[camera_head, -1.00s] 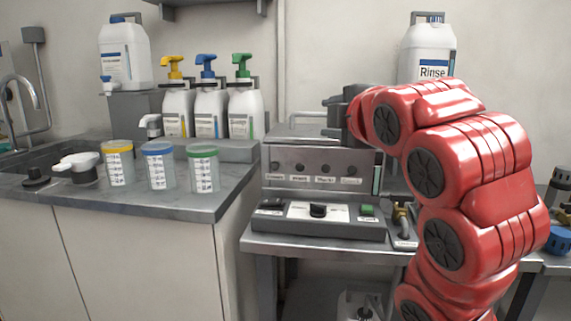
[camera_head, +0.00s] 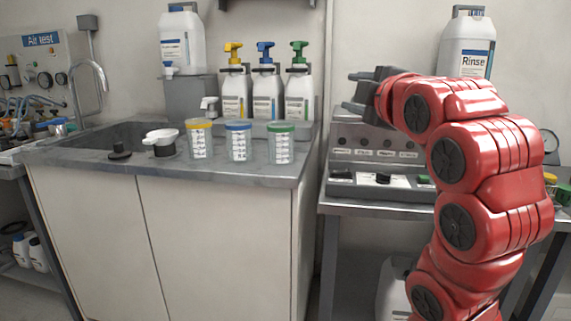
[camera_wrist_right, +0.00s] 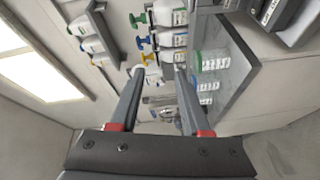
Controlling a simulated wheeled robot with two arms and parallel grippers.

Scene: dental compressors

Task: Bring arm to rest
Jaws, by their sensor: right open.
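My right arm (camera_head: 480,150) is red and rises from the lower right of the head view, bending over to the left at the top. Its dark gripper (camera_head: 358,92) points left in front of the wall, above the grey control box (camera_head: 385,148). In the right wrist view the two fingers of the gripper (camera_wrist_right: 158,75) stand apart with nothing held between them. The pump bottles appear sideways beyond the fingertips there. My left gripper is not in view.
A counter (camera_head: 70,158) with a sink holds three measuring cups, with yellow (camera_head: 200,140), blue (camera_head: 238,142) and green (camera_head: 281,143) rims. Pump bottles (camera_head: 265,92) stand behind them. A Rinse canister (camera_head: 467,45) stands behind my arm. An air test panel (camera_head: 42,60) is at far left.

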